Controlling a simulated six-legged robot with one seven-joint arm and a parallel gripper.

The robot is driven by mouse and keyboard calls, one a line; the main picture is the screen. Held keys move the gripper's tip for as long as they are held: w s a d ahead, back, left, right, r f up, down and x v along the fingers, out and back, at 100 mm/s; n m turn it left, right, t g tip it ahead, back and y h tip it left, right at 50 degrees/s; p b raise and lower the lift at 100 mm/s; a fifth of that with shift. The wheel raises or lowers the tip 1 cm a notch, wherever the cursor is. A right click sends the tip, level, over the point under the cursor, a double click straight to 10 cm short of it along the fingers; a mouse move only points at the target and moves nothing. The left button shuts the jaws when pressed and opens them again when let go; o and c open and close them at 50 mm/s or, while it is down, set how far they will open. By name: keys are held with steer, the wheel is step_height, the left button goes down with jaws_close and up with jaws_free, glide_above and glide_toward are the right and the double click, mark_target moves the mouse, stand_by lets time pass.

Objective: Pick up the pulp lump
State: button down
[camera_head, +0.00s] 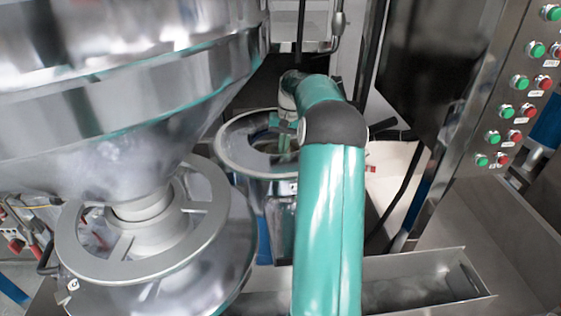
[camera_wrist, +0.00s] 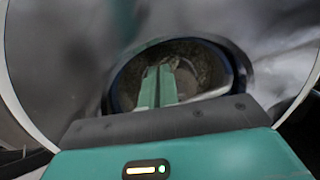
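The pulp lump cannot be made out for certain. In the wrist view, a brownish rounded mass (camera_wrist: 187,78), which may be the lump, shows just right of my fingers inside a dark round opening. My gripper (camera_wrist: 160,70) points down into this opening. Its two green fingers lie side by side with only a thin line between them, and I see nothing held. In the head view, my gripper (camera_head: 284,128) is over the round metal hopper (camera_head: 228,150), partly hidden by my arm. The hopper's inside is mostly hidden there.
A large metal vessel (camera_head: 120,110) with a ringed base stands close on the left. A panel with green and red buttons (camera_head: 520,82) rises on the right. A metal trough (camera_head: 420,282) lies low in front. A pale floor patch (camera_head: 395,165) shows right of my arm.

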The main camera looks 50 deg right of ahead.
steer(key=shift+w+a+f, duration=0.1)
steer(key=shift+a+f, duration=0.4)
steer(key=shift+f, duration=0.4)
steer(key=shift+r, duration=0.25)
step_height(320, 180, up, 10)
steer(key=shift+d, duration=0.2)
steer(key=shift+c, duration=2.2)
jaws_free()
